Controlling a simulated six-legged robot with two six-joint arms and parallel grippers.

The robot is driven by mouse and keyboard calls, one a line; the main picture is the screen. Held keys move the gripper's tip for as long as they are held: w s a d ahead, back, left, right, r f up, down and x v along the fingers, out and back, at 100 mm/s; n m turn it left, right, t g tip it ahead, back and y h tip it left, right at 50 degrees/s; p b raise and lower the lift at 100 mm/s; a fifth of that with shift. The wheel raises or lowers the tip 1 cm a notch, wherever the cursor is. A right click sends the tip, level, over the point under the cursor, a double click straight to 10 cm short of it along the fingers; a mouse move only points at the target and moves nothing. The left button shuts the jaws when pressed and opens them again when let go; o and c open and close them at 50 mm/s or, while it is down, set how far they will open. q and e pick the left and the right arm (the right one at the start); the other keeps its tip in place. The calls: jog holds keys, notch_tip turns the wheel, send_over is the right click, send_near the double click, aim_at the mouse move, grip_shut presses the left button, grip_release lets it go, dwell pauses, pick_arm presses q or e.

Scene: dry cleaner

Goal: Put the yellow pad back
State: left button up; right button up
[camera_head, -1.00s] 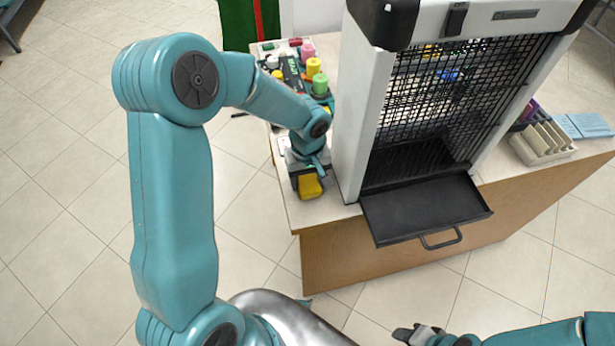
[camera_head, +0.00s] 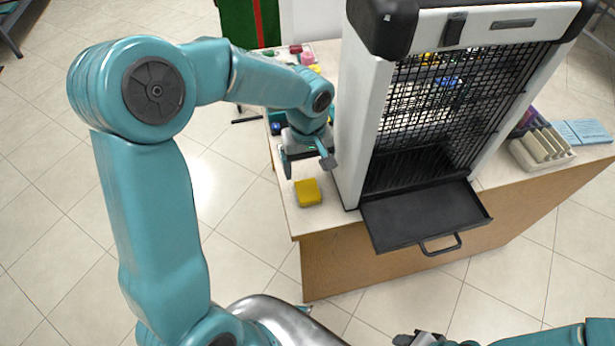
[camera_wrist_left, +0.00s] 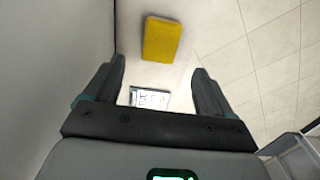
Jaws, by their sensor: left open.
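The yellow pad (camera_head: 308,192) lies on the front left corner of the wooden counter, left of the large caged machine. It also shows in the left wrist view (camera_wrist_left: 161,39), beyond the fingertips and apart from them. My left gripper (camera_head: 306,166) is open and empty, above the counter and just behind the pad. In the left wrist view its two fingers (camera_wrist_left: 155,80) are spread wide with nothing between them. My right gripper (camera_head: 415,338) is low at the bottom edge, away from the counter and partly cut off; its jaws are not clear.
The caged machine (camera_head: 350,130) stands close to the right of my left gripper, with a black tray (camera_head: 425,215) jutting out in front. Colored items (camera_head: 310,58) sit at the counter's back left, partly hidden by my arm. A divided holder (camera_head: 543,146) is at right.

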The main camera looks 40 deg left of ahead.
pick_arm(q)
notch_tip(320, 180, up, 4)
jog(key=shift+f, duration=0.1)
dwell(0.4)
jog(key=shift+s, duration=0.1)
